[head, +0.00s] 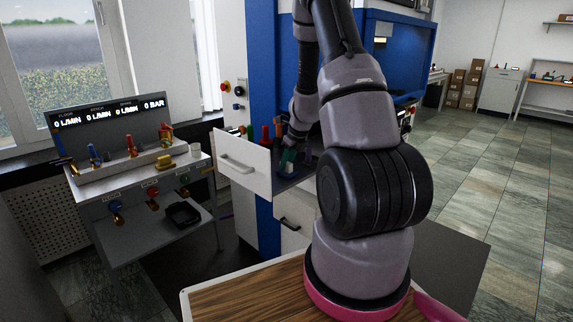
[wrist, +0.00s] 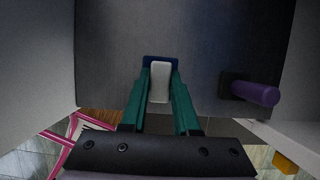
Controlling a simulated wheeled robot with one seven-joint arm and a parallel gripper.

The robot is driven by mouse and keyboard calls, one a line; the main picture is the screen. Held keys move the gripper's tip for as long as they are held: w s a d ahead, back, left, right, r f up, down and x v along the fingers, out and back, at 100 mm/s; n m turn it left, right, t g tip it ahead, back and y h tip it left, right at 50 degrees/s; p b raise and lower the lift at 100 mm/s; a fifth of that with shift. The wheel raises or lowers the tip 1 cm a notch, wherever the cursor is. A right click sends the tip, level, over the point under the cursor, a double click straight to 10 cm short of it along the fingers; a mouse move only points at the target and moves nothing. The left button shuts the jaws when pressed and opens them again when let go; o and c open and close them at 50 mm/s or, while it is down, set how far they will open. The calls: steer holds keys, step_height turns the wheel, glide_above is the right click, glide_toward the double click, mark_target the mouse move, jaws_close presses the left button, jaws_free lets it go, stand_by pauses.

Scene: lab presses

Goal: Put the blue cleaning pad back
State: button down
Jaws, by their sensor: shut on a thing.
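The blue cleaning pad (wrist: 149,62) shows in the wrist view as a dark blue base with a pale grip block (wrist: 160,85) on it. My gripper (wrist: 160,74) has its two green fingers shut on this block, one on each side. The pad is over the grey floor of an open drawer (wrist: 115,45); I cannot tell whether it touches.
A purple-handled tool (wrist: 255,93) stands in the drawer to the right of the pad. Red and green handles (head: 265,134) stand near the drawer front. A bench with gauges (head: 110,125) and a black tray (head: 183,213) is at left. A blue press (head: 400,40) stands behind.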

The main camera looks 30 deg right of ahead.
steer(key=c, duration=0.7)
jaws_free()
steer(key=shift+f, duration=0.15)
steer(key=shift+o, duration=0.2)
steer(key=v, duration=1.2)
steer(key=s+a+r+n+t+y, duration=0.1)
steer(key=s+a+r+n, duration=0.3)
steer(key=a+r+n, duration=0.55)
steer(key=s+a+r+n+t, duration=0.1)
steer(key=s+a+r+n, duration=0.2)
steer(key=s+r+n, duration=0.4)
steer(key=s+a+r+n+t, duration=0.1)
steer(key=s+a+r+n, duration=0.3)
steer(key=s+r+n, duration=0.3)
steer(key=s+n, duration=0.4)
steer(key=shift+s+a+h, duration=0.3)
steer(key=shift+s, duration=0.1)
